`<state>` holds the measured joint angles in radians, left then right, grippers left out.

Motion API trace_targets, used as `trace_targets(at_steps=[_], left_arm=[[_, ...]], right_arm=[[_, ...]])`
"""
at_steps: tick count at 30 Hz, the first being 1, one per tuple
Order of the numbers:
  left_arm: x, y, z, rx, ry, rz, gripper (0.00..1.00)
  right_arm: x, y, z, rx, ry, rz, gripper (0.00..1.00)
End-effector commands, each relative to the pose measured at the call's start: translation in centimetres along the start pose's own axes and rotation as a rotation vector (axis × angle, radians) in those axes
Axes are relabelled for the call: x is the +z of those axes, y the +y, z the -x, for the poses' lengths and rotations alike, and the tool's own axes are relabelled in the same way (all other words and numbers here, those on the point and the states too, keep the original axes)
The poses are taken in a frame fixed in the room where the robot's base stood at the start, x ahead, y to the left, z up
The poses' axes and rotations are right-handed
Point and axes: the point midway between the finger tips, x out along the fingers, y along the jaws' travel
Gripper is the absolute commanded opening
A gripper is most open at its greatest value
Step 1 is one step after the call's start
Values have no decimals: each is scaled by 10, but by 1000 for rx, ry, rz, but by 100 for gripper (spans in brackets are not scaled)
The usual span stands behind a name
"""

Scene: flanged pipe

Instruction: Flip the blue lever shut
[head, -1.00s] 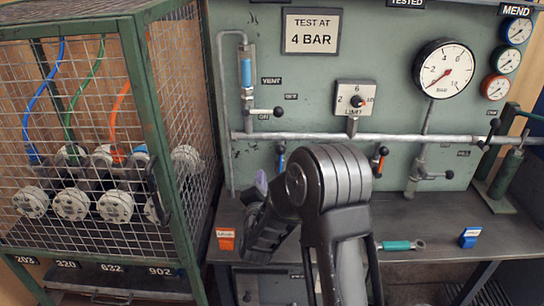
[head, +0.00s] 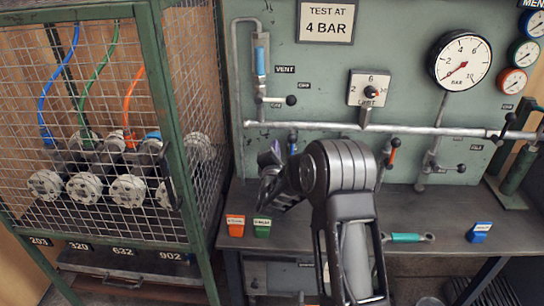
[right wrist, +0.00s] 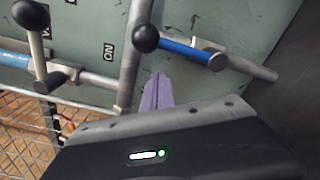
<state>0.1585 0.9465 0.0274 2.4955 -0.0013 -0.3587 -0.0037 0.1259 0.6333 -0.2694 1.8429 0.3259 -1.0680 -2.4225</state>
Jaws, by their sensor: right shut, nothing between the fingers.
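The blue lever (head: 292,140) is on the pipework of the green panel, small and partly hidden behind my right arm in the head view. In the right wrist view the blue lever (right wrist: 188,48) lies roughly along the picture's width, with a black ball knob (right wrist: 146,38) at its left end. My right gripper (head: 270,158) is shut and empty, just left of and below the lever in the head view. Its purple fingertips (right wrist: 157,88) point at the lever close behind the knob; I cannot tell whether they touch. My left gripper is out of view.
A mesh cage (head: 160,100) with flanged parts stands at the left. An orange tag (head: 235,226), a green tag (head: 262,228), a teal-handled tool (head: 405,238) and a blue block (head: 479,232) are on the bench.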

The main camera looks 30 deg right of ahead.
Motion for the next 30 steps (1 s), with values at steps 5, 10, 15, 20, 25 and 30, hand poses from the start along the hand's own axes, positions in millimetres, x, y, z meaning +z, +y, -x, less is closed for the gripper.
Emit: trace_targets(at_steps=[5,10,15,20,25,30], left_arm=[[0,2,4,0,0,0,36],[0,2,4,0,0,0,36],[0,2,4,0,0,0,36],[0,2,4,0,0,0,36],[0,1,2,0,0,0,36],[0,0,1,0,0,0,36]], right_arm=[[24,2,8,0,-3,-2,0],[30,1,11,1,-2,-2,0],[29,1,11,1,-1,-1,0],[29,1,11,1,-1,-2,0],[31,0,11,2,-2,-19,0],[33,0,11,2,-2,-50,0]])
